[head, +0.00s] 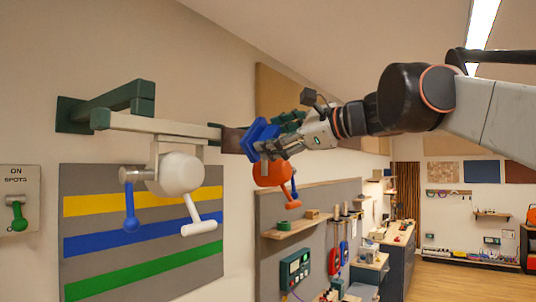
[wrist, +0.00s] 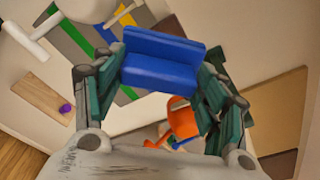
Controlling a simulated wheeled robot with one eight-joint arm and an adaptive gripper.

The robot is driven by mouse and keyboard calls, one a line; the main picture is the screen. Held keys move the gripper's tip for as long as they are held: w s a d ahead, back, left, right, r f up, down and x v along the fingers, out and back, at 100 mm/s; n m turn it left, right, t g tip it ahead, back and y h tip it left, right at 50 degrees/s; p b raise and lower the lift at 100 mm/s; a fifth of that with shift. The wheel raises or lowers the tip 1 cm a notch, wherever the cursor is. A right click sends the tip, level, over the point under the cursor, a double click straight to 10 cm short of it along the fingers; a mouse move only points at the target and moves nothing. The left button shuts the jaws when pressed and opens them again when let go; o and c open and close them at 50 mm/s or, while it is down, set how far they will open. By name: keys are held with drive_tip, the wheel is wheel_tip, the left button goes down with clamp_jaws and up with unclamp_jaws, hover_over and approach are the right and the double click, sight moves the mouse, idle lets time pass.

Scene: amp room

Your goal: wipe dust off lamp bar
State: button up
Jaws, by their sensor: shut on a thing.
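The lamp bar (head: 165,125) is a pale beam reaching right from a green wall bracket (head: 115,100). A dark brown stretch (head: 233,140) shows at its right part; I cannot tell if this is dust. My gripper (head: 278,146) is shut on a blue pad (head: 261,133), at the right part of the bar. I cannot tell whether the pad touches the bar. The pad also shows between the green-sided fingers in the wrist view (wrist: 158,73). A white lamp (head: 182,174) and an orange lamp (head: 270,174) hang below the bar; the pad partly hides the bar near the orange one.
A grey board with yellow, blue and green stripes (head: 100,245) is on the wall behind the white lamp. A switch plate with a green lever (head: 17,215) is at far left. A wall shelf (head: 297,224) and a workbench (head: 397,240) lie farther right. The floor at right is open.

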sight(260, 136)
drive_tip(key=shift+s+a+r+x, duration=0.1)
drive_tip(key=shift+a+r+x, duration=0.05)
drive_tip(key=shift+x, duration=1.3)
drive_tip(key=shift+s+a+r+x, duration=0.1)
drive_tip(key=shift+s+x, duration=0.05)
drive_tip(key=shift+x, duration=1.35)
drive_tip(key=shift+p+x, duration=0.35)
drive_tip(key=shift+x, duration=0.6)
drive_tip(key=shift+d+r, duration=0.1)
drive_tip(key=shift+r, duration=0.1)
drive_tip(key=w+d+p, duration=0.2)
drive_tip(key=w, duration=0.1)
drive_tip(key=shift+d, duration=0.15)
drive_tip(key=shift+s+a, duration=1.3)
drive_tip(key=shift+s, duration=0.25)
drive_tip(key=shift+s+d, duration=0.1)
drive_tip(key=shift+d, duration=0.05)
